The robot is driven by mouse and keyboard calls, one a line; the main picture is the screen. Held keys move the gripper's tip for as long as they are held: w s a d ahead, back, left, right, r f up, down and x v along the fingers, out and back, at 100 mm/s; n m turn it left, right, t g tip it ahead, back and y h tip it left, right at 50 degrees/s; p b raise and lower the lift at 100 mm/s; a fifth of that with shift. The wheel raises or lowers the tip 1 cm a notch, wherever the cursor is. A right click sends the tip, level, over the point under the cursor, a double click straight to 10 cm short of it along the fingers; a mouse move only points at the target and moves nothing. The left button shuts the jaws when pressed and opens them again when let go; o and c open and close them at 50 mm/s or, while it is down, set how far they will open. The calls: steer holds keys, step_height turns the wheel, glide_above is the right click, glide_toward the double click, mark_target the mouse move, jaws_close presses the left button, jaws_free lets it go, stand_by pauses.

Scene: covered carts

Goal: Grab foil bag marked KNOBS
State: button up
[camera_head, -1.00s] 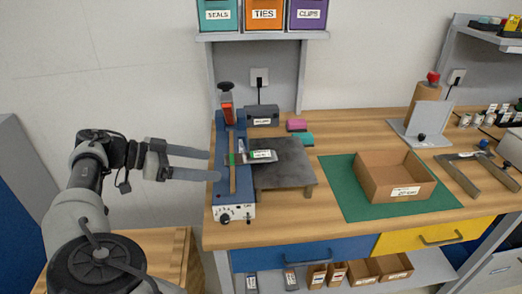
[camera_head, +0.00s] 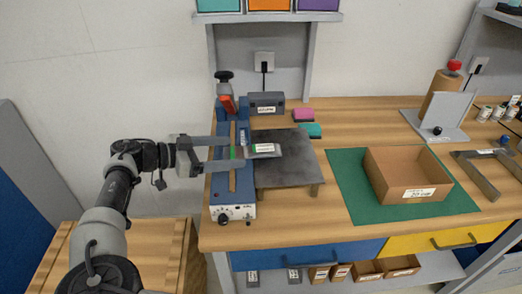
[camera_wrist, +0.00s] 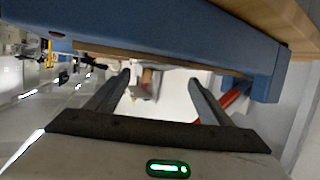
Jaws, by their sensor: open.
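A small grey foil bag (camera_head: 264,149) with a white and green label lies at the left edge of a dark raised plate (camera_head: 287,172), against the blue sealing machine (camera_head: 232,212). Its lettering is too small to read. My gripper (camera_head: 236,152) is open. Its two fingers point right and overlap the machine in the head view, just left of the bag. I cannot tell their height over it. In the wrist view my open fingers (camera_wrist: 160,78) show with the blue machine body close by; I cannot make out the bag there.
A cardboard box (camera_head: 407,186) stands on a green mat (camera_head: 352,200) to the right. Pink (camera_head: 303,114) and teal (camera_head: 311,131) blocks and a grey box (camera_head: 267,102) sit behind the plate. The machine's upright post with a red part (camera_head: 228,103) rises behind my fingers.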

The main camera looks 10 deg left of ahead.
mark_target(252, 149)
steer(key=shift+x, duration=3.15)
steer(key=shift+d+r, duration=0.1)
steer(key=shift+r, duration=0.1)
steer(key=shift+c, duration=0.3)
steer(key=c, duration=1.3)
